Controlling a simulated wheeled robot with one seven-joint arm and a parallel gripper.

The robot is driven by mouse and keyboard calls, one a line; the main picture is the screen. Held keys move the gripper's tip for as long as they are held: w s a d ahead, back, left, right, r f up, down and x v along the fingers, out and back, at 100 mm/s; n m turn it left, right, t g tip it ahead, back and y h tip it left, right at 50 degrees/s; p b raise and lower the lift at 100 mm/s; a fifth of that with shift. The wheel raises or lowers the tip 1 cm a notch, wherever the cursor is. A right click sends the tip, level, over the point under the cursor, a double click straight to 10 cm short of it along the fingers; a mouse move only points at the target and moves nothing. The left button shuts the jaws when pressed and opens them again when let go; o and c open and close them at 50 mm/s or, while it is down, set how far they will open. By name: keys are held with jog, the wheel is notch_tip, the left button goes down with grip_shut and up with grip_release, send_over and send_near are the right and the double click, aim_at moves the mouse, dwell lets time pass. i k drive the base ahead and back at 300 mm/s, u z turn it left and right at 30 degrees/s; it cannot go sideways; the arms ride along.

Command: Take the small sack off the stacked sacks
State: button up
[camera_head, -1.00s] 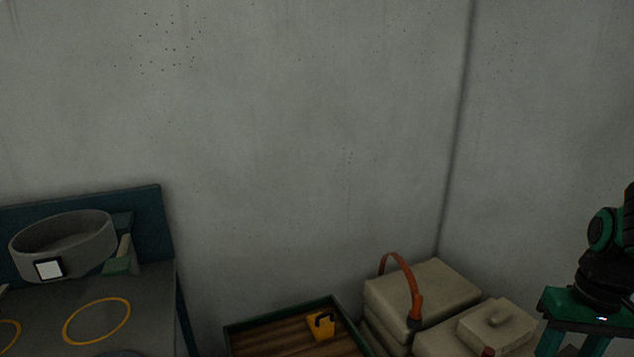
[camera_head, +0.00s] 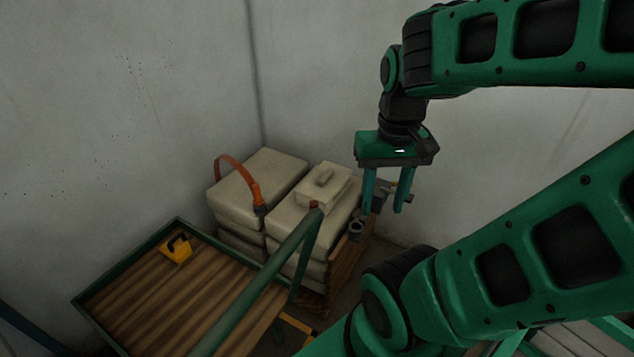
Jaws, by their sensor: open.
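The small sack (camera_head: 323,185) is a pale beige bag with a raised grip on top. It lies on the right-hand pile of the stacked sacks (camera_head: 290,215), which are larger beige sacks in two piles in the corner. My gripper (camera_head: 383,211) points down with its two green fingers apart. The lower front of the stacked sacks is partly hidden by a green rail.
An orange strap (camera_head: 240,180) arches over the left pile. A green-edged wooden-slatted cart (camera_head: 150,290) stands in front, with a yellow block (camera_head: 177,250) on it. Its green handle bar (camera_head: 265,285) crosses before the sacks. Grey walls (camera_head: 150,90) meet behind the piles.

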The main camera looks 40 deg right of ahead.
aim_at(327, 184)
jog(key=k, duration=1.25)
jog(key=z, duration=0.45)
jog(key=i, duration=1.75)
jog(key=u, duration=0.1)
